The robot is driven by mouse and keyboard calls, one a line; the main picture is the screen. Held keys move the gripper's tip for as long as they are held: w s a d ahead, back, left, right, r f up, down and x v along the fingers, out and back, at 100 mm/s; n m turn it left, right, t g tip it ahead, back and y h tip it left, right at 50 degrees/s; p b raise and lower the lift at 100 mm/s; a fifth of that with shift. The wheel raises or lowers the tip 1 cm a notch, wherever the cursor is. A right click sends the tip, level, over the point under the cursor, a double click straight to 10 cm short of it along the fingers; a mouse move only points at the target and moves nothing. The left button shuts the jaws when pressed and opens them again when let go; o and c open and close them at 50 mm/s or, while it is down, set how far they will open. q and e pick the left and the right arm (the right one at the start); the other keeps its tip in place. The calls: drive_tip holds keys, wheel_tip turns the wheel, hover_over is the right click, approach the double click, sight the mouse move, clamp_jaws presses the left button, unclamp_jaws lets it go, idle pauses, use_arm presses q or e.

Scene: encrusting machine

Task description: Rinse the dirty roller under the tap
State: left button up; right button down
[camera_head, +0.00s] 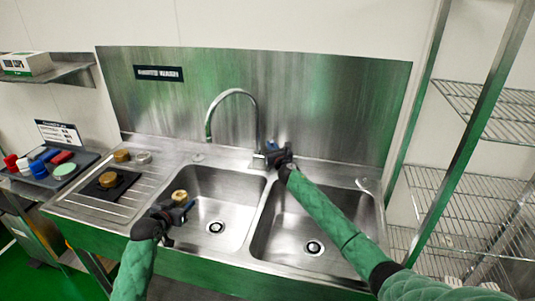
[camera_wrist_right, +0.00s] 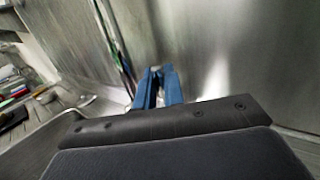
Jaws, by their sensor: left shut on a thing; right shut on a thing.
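The tap (camera_head: 233,92) arches up from the back of the double sink, its spout over the left basin. My left gripper (camera_head: 178,207) is shut on a brass-coloured roller (camera_head: 180,195), held over the left basin's near left edge, to the left of and nearer than the spout. Any dirt on the roller is too small to tell. My right gripper (camera_head: 275,155) is at the tap's base, shut on what appears to be its handle, mostly hidden by the gripper. In the right wrist view its blue fingers (camera_wrist_right: 158,88) point at the steel backsplash. I see no clear water stream.
The left basin (camera_head: 232,187) and right basin (camera_head: 335,215) look empty apart from drains. On the left drainboard are a brass piece (camera_head: 108,180) on a black mat and another brass piece (camera_head: 122,156). A tray (camera_head: 90,167) of coloured items stands far left. Wire shelves (camera_head: 470,205) stand right.

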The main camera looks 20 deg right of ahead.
use_arm(q)
drive_tip(key=shift+a+f, duration=0.3)
drive_tip(key=shift+f, duration=0.35)
use_arm(e)
drive_tip(key=shift+f, duration=0.2)
use_arm(q)
drive_tip(key=shift+a+f+b, duration=0.1)
drive_tip(key=shift+a+b, duration=0.2)
drive_tip(key=shift+b, duration=0.05)
use_arm(e)
drive_tip(key=shift+s+a+r, duration=0.1)
drive_tip(key=shift+r, duration=0.1)
use_arm(q)
drive_tip(key=shift+d, duration=0.1)
use_arm(e)
drive_tip(key=c, duration=1.6)
unclamp_jaws()
drive_tip(key=shift+s, duration=0.1)
